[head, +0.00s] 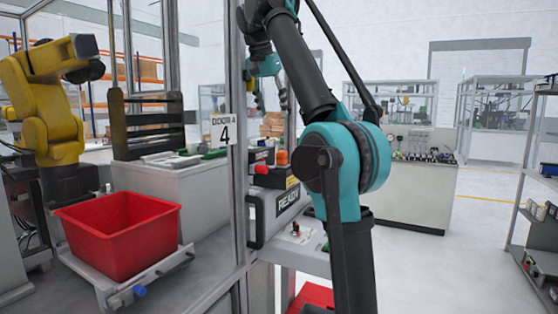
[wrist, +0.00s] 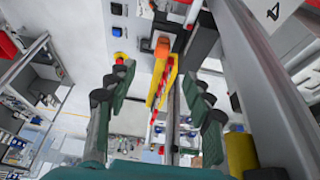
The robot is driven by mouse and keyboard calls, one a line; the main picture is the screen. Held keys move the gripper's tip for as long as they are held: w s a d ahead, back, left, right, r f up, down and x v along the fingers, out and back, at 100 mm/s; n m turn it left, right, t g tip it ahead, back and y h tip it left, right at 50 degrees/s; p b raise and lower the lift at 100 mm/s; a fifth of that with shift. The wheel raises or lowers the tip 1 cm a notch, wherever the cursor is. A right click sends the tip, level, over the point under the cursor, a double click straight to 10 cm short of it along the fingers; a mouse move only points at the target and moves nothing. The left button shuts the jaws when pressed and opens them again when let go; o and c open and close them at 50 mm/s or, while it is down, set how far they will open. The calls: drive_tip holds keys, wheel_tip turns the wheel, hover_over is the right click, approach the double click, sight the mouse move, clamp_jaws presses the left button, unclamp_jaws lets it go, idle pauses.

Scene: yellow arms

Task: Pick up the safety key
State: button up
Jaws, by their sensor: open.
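What looks like the safety key is an orange piece (wrist: 162,47) standing on a dark box in the wrist view. A yellow strip with red and white stripes (wrist: 160,85) lies just below it in the picture. In the head view the orange piece (head: 282,158) sits on a box with a yellow label, behind the frame post. My gripper (head: 270,98) hangs above that box, partly hidden by my own arm. In the wrist view my gripper's fingers (wrist: 157,80) are spread apart, with nothing held between them. The orange piece lies beyond the fingertips, roughly between them.
A metal post (head: 238,130) with a sign "4" stands close beside my gripper. A red bin (head: 122,237) sits on the bench at left, near a yellow robot arm (head: 45,100). A red round button (wrist: 118,58) lies left of the orange piece. Open floor shows at right.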

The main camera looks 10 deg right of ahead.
approach(282, 154)
drive_tip(key=x, duration=0.5)
drive_tip(key=shift+w+f, duration=0.1)
drive_tip(key=shift+w, duration=0.35)
drive_tip(key=shift+w+x, duration=0.2)
drive_tip(key=shift+x, duration=1.15)
drive_tip(key=shift+w+x, duration=0.2)
drive_tip(key=shift+x, duration=1.15)
drive_tip(key=shift+d, duration=0.1)
clamp_jaws()
